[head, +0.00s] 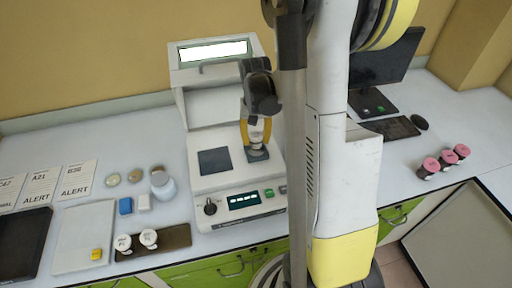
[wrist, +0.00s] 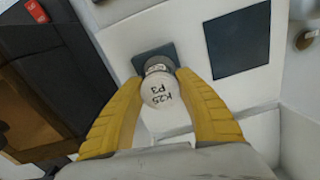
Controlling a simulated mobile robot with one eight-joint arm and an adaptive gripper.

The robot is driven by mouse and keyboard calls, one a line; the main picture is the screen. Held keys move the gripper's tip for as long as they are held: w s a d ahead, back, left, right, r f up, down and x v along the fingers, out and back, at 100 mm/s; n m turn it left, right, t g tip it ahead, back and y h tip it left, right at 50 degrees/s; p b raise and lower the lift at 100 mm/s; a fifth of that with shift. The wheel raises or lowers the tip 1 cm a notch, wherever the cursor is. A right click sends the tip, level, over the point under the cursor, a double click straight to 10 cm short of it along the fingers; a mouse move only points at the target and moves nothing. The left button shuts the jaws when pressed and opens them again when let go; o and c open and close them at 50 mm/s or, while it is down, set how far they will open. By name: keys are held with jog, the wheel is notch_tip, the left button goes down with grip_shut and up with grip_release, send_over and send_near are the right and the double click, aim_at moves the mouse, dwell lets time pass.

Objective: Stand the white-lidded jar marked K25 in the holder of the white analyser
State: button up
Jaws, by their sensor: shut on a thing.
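The white-lidded jar marked K25 P3 (wrist: 160,90) is between the yellow fingers of my gripper (wrist: 158,92) in the wrist view. My gripper (head: 257,136) is shut on it. In the head view the jar (head: 257,140) is mostly covered by the fingers. The white analyser (head: 206,178) has a dark square pad on the left of its deck and a smaller dark holder (head: 259,156) on the right. The jar is over this holder, which also shows in the wrist view (wrist: 143,58). I cannot tell whether the jar's base touches it.
Two white-lidded jars (head: 148,238) stand on a dark tray (head: 178,240) at the front left. Several pink-lidded jars (head: 446,159) stand at the right. A white bottle (head: 163,186) and small items are left of the analyser. Its upper housing (head: 183,104) rises behind my gripper.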

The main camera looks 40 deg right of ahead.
aim_at(256, 148)
notch_tip(256, 148, down, 4)
jog(key=shift+r+b, duration=0.2)
jog(key=shift+b, duration=0.25)
jog(key=shift+f+b, duration=0.3)
jog(key=shift+c, duration=0.6)
jog(key=o, duration=1.2)
jog(key=shift+s, duration=0.1)
